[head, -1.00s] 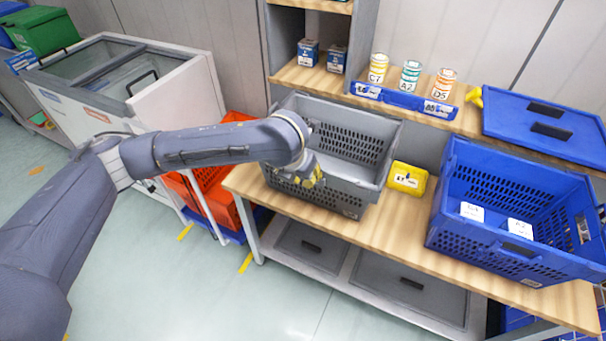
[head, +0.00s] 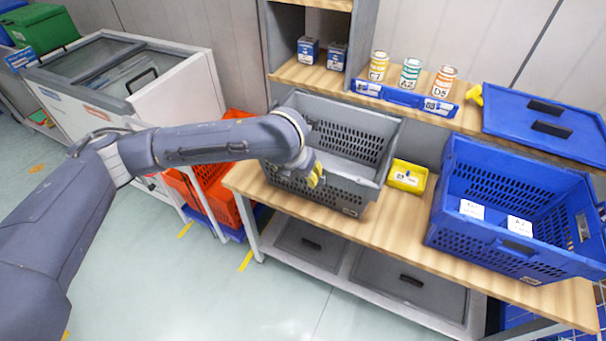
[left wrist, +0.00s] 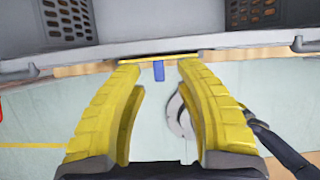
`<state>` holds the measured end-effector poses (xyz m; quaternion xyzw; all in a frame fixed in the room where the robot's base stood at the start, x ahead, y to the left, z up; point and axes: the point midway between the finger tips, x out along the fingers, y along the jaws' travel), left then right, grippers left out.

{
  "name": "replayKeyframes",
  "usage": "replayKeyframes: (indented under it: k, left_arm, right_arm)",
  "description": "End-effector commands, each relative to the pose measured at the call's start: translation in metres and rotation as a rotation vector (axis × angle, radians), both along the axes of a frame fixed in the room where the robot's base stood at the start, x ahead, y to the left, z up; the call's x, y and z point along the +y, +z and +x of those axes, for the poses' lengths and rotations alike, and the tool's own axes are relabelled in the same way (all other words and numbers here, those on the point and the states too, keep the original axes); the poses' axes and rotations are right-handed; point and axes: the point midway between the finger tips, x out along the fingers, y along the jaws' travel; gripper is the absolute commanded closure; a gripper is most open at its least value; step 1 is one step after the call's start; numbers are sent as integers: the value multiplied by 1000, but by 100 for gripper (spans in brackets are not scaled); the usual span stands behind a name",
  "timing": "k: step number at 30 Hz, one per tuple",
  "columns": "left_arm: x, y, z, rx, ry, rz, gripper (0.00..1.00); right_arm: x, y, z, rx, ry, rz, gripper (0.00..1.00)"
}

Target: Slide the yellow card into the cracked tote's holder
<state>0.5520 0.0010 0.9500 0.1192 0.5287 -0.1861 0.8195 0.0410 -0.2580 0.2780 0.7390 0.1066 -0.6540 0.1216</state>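The grey tote (head: 375,190) stands on the wooden bench in the head view; I cannot make out a crack or the card holder. My left gripper (head: 316,176) is at its front wall, fingers pointing down. In the left wrist view, a thin yellow strip, apparently the yellow card seen edge-on (left wrist: 160,58), lies across the tips of my left gripper (left wrist: 159,75), close to the tote's grey wall. A small blue tab (left wrist: 158,71) is below it, between the fingers, with gaps on both sides. The fingers are apart. I cannot tell whether the card is in a holder. My right gripper is not in view.
A yellow bin (head: 407,177) stands right of the grey tote, then a blue tote (head: 470,238) with white labels. Several cans and a blue tray (head: 404,99) are on the shelf behind. A blue lid (head: 545,125) lies behind the blue tote. An orange tote (head: 205,200) is left.

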Motion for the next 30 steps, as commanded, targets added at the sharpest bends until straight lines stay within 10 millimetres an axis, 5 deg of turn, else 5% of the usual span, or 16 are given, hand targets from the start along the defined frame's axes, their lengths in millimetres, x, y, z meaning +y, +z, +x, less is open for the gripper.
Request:
replayKeyframes:
  k: [18, 30]
  left_arm:
    - [17, 85, -34, -4, -1, 1, 66]
    - [20, 104, -43, 1, 0, -2, 66]
  right_arm:
    - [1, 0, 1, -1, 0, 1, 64]
    - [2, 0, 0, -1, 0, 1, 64]
